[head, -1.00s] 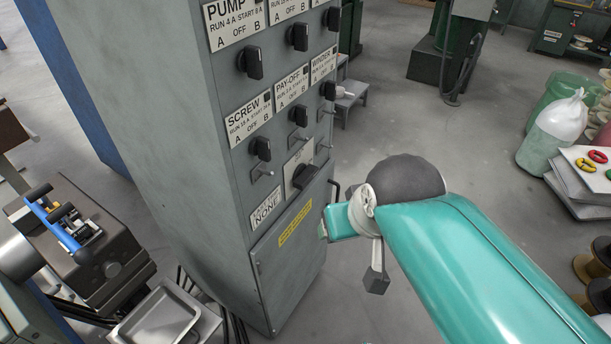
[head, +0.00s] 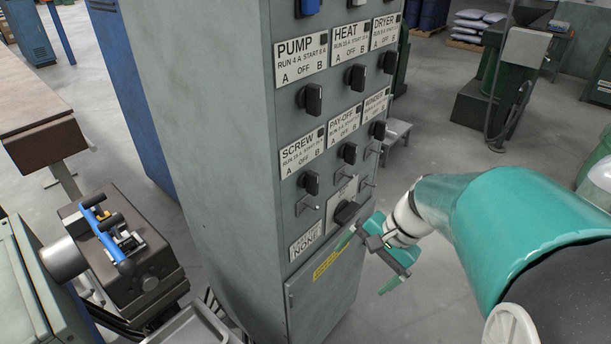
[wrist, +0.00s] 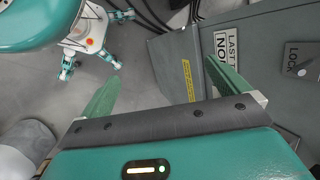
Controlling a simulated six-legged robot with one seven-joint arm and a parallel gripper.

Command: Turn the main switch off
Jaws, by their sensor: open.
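The grey switch cabinet (head: 205,120) stands in the middle of the head view. A larger black rotary knob (head: 346,212) sits on a pale plate low on its panel, below the labelled switches; I take it as the main switch. Its plate, with the word LOCK (wrist: 300,52), shows at the right of the wrist view. The knob's exact setting is too small to read. My gripper (head: 368,262) is open and empty, just below and right of this knob and close to the panel. In the wrist view its two green fingers (wrist: 165,88) stand wide apart.
Rows of black selector knobs, such as the pump knob (head: 310,98), and several small levers lie above. A yellow label (head: 328,262) marks the lower door. A dark machine with a blue handle (head: 105,235) stands at left.

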